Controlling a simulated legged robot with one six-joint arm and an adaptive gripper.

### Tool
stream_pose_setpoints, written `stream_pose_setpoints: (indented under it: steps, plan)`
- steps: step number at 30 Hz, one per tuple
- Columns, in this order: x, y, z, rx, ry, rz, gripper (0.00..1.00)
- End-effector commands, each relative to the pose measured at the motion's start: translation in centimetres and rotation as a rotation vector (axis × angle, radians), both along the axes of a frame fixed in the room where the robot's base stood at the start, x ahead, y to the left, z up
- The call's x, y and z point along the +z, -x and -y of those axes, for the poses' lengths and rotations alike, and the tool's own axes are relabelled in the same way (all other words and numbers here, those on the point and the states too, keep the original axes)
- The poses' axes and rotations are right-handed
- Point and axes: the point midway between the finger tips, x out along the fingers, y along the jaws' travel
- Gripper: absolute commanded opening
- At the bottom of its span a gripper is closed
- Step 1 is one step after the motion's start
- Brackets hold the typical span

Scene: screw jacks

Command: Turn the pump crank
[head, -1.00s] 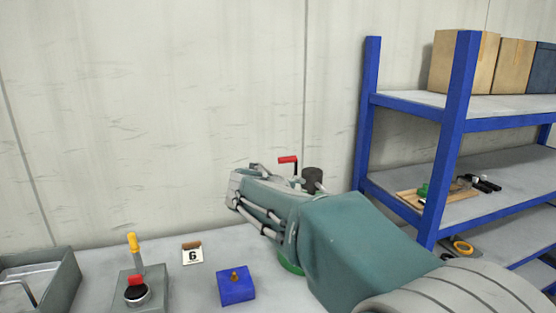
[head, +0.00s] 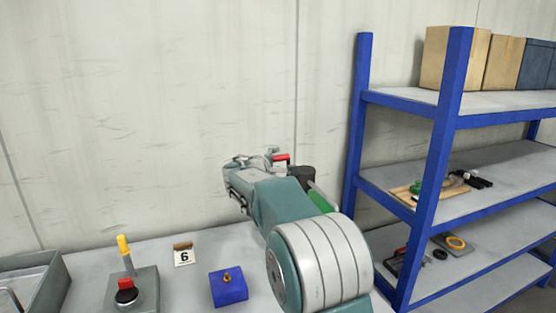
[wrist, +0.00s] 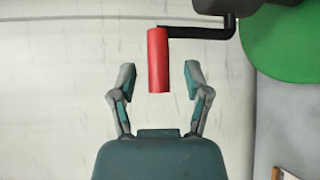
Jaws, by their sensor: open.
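The pump crank has a red handle (wrist: 158,60) on a black bent arm (wrist: 205,32). In the wrist view the handle lies between the two fingertips of my gripper (wrist: 160,76), with a gap on each side. My gripper is open and holds nothing. Behind the crank, the pump's green body (wrist: 285,45) fills the upper right. In the head view the red handle (head: 281,158) shows just beyond my gripper (head: 254,160). Part of the green pump body (head: 319,198) and its dark top (head: 303,174) show, while my arm hides the rest.
A blue shelf rack (head: 440,150) with boxes and tools stands at right. On the bench are a blue block (head: 229,290), a number 6 card (head: 184,257), a lever box with a red knob (head: 145,290) and a grey tray (head: 45,285). A wall stands behind.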

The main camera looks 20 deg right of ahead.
Motion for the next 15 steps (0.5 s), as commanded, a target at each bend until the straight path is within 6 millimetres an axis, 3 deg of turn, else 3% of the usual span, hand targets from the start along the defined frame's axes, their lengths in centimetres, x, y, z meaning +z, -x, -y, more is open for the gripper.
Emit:
stream_pose_setpoints:
  steps: [4,14,15]
  plan:
    - [-0.20,-1.01,1.08,0.000,-0.001,0.001,0.62]
    - [-0.26,-1.26,1.33,0.001,-0.001,0.001,0.62]
    - [-0.26,-1.26,1.33,0.001,-0.001,0.001,0.44]
